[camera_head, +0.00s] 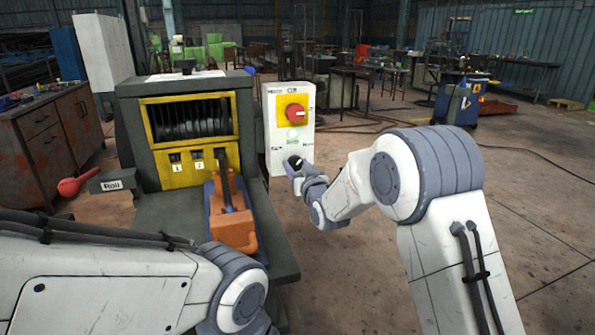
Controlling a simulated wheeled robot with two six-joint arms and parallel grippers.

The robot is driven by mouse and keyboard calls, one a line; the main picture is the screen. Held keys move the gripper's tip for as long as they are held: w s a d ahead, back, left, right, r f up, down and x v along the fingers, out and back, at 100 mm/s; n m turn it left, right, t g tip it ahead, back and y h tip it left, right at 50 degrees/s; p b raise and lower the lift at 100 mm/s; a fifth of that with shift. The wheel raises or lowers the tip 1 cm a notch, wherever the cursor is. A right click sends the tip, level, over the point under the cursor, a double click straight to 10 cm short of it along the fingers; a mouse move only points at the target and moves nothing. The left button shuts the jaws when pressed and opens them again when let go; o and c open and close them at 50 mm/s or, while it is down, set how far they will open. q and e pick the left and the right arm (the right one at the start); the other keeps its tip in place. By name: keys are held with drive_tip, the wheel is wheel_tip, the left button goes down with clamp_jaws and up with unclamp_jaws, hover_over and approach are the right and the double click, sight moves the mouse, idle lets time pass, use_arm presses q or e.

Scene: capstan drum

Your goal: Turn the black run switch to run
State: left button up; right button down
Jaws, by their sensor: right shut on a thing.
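A white control box (275,104) stands right of the drum machine. It has a red knob (295,112) on a yellow plate, with a pale green button (293,134) below. The black run switch (291,161) is low on the box's front, partly covered by my gripper. My right gripper (294,166) reaches it from the lower right and is shut on it. The switch's exact angle is too small and covered to read. My left arm crosses the bottom left; its gripper is out of the frame.
The black drum (190,120) sits behind a yellow frame, with numbered slots below. A brown cabinet (55,130) stands far left. The floor at right is open.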

drive_tip(key=shift+m, duration=0.9)
drive_tip(key=shift+b, duration=0.3)
drive_tip(key=shift+c, duration=1.3)
unclamp_jaws()
drive_tip(key=v, duration=1)
drive_tip(key=shift+s, duration=0.25)
drive_tip(key=shift+d, duration=0.1)
